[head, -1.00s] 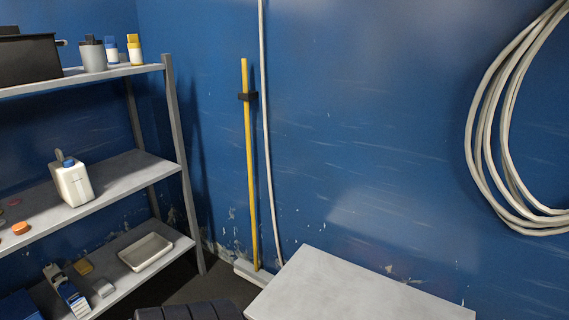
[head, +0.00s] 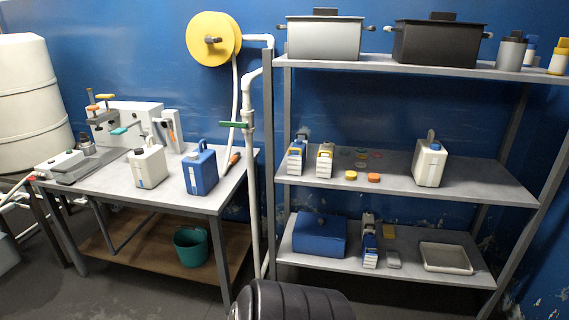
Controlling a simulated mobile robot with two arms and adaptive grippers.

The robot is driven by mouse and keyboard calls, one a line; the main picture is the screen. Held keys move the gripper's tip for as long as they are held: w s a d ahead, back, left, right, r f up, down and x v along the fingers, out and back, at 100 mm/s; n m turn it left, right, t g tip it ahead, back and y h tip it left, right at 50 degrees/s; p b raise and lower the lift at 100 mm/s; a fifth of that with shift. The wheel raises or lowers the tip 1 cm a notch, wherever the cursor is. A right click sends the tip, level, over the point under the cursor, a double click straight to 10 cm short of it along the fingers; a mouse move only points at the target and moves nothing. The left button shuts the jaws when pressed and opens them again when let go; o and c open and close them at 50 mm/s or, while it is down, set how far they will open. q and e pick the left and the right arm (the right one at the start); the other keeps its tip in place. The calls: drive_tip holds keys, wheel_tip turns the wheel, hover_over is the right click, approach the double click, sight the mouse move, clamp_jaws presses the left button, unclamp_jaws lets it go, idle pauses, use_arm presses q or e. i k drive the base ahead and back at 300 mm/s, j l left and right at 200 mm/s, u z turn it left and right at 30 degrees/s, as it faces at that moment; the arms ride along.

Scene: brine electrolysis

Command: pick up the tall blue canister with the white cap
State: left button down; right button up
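A blue canister (head: 200,172) with a handle on top and a white label stands upright on the left workbench. Neither of my grippers is in view.
The workbench (head: 120,190) also holds a clamp device. A white canister with a blue cap (head: 430,163) stands on the middle shelf (head: 480,180). Pots fill much of the top shelf. A white pipe (head: 253,210) runs between bench and shelves. A green bucket (head: 191,247) sits below.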

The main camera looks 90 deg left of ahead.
sight(200, 175)
drive_tip(key=u, duration=3.5)
drive_tip(key=i+l+u, duration=0.15)
drive_tip(key=u, duration=0.35)
drive_tip(key=i+l+u, duration=0.25)
drive_tip(key=u, duration=0.2)
drive_tip(key=i, duration=0.05)
